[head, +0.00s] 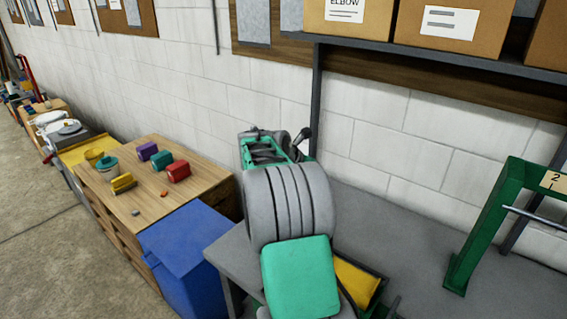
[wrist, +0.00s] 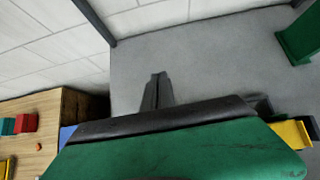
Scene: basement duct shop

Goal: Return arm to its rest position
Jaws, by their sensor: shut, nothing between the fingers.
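My gripper (wrist: 156,80) shows in the wrist view as dark fingers close together, with nothing between them. Its tips lie over the grey workbench (wrist: 215,55) in that view, with no object touching them. In the head view my grey and teal arm is folded up in the middle of the picture, in front of the bench's left end. I cannot make out the fingertips clearly there.
A wooden table (head: 140,212) at left holds several coloured blocks and a teal-lidded pot (head: 107,163). A blue bin (head: 185,245) stands between it and the bench. A yellow tray (head: 358,283) lies beside my arm. A green frame (head: 490,220) stands right; a shelf (head: 425,55) overhangs.

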